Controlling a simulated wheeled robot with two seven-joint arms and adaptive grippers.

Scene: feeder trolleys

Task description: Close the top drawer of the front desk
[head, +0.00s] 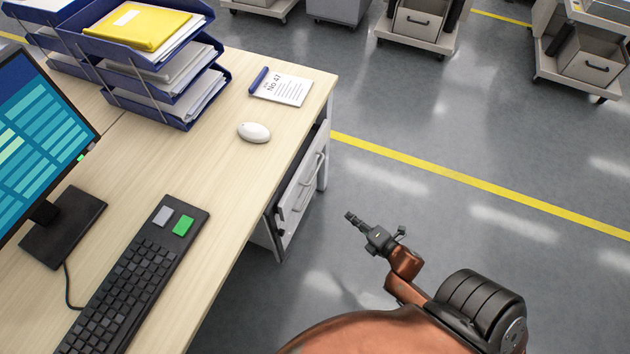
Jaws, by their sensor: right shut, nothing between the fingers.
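The front desk (225,150) has a pale wood top and fills the left of the head view. Its white drawer front (296,200) with metal handles shows below the desk's right edge. A dark gap shows between the desktop and the drawer front, and the top drawer looks pulled out a little; the desktop hides most of it. My right gripper (351,217) is to the right of the drawer front, over the floor. It is shut and empty, pointing up and left, apart from the drawer. My left gripper is out of view.
On the desk are a monitor (40,140), keyboard (125,285), white mouse (254,132), notepad (285,90) and blue paper trays (150,50). Grey floor with a yellow line (480,180) lies open to the right. Trolleys (580,60) stand at the back.

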